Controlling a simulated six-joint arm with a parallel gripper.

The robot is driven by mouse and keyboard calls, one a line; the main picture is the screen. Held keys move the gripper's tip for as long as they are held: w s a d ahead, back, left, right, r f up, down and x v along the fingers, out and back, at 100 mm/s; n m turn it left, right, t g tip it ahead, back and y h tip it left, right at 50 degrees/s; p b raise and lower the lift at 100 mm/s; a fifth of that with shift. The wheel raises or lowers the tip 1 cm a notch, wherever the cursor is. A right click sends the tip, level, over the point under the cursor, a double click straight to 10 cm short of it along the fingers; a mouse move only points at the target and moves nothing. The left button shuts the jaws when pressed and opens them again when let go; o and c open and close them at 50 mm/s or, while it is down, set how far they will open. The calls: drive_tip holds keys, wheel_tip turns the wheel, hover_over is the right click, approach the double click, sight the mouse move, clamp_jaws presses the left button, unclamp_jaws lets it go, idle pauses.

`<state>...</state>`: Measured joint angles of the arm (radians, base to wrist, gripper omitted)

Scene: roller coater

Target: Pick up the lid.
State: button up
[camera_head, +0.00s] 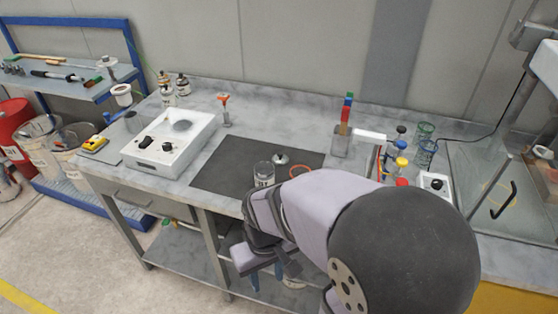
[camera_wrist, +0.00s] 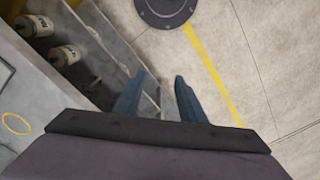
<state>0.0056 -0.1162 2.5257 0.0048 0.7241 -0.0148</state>
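A small silver, domed piece that looks like the lid (camera_head: 281,158) lies on the dark mat (camera_head: 225,170) on the workbench, just behind and right of a glass jar (camera_head: 264,172) with a pale label. My gripper (camera_wrist: 158,92) is open and empty in the wrist view, its two blue fingers apart over the floor beside the bench. In the head view my arm covers the front right of the mat, and the gripper hangs low at the bench's front edge, away from the lid. The lid does not show in the wrist view.
A white stirrer-like device (camera_head: 170,145) stands left of the mat. The mat's left half is clear.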

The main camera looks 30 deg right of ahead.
drive_tip(key=w+d+r+n+t+b, duration=0.1)
drive_tip(key=w+d+r, duration=0.1)
drive_tip(key=w, duration=0.9)
drive_tip(key=w+d+r+t+y, duration=0.1)
drive_tip(key=w+d, duration=0.2)
drive_tip(key=w, duration=0.8)
drive_tip(key=w+d+r+n+t+b, duration=0.1)
drive_tip(key=w+d+r+t, duration=0.1)
drive_tip(key=w, duration=0.9)
drive_tip(key=p, duration=0.4)
approach(280, 153)
drive_tip(key=shift+p+x, duration=1.75)
drive_tip(key=shift+x, duration=2.35)
drive_tip(key=shift+s+a, duration=0.1)
drive_tip(key=shift+s, duration=0.05)
clamp_jaws()
